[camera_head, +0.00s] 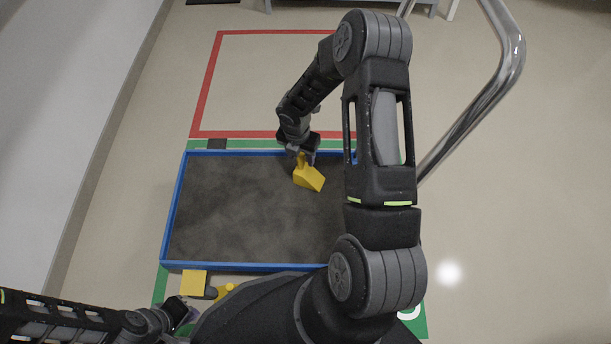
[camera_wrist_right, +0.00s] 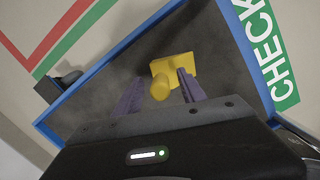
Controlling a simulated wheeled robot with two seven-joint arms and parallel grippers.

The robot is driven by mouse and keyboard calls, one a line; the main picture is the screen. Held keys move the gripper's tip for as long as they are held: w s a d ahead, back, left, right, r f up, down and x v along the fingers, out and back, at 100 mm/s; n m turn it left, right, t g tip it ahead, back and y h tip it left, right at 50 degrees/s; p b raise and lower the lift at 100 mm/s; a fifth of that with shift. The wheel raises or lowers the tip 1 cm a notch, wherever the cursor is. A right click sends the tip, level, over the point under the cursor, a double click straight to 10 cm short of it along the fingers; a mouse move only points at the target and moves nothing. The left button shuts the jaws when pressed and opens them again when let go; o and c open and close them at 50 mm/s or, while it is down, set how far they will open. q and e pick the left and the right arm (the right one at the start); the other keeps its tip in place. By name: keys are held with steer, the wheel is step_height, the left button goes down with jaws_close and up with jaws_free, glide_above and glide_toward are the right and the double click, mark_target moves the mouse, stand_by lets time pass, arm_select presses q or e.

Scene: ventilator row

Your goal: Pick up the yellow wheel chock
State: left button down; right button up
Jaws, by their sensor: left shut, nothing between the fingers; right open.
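The yellow wheel chock (camera_head: 311,179) sits inside the blue-rimmed tray, towards its back right. It has a wedge-shaped body and an upright handle with a round end. My right gripper (camera_head: 302,155) is above it, pointing down at the handle. In the right wrist view, the chock (camera_wrist_right: 181,64) shows between and beyond the two purple fingers of my right gripper (camera_wrist_right: 160,92). The fingers are apart, with the handle's end between them; I cannot tell whether either touches it. My left gripper (camera_head: 190,310) is shut and empty at the lower left, outside the tray.
The tray (camera_head: 166,212) has a dark grey floor, mostly bare. A yellow block (camera_head: 194,283) and another yellow piece (camera_head: 226,291) lie in front of its near rim. A red floor outline (camera_head: 208,80) lies behind. A curved metal rail (camera_head: 484,100) stands at the right.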

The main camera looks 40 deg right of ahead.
steer(key=shift+d+f, duration=0.1)
steer(key=shift+f, duration=0.75)
jaws_close()
steer(key=shift+w+r, duration=0.1)
stand_by(1.1)
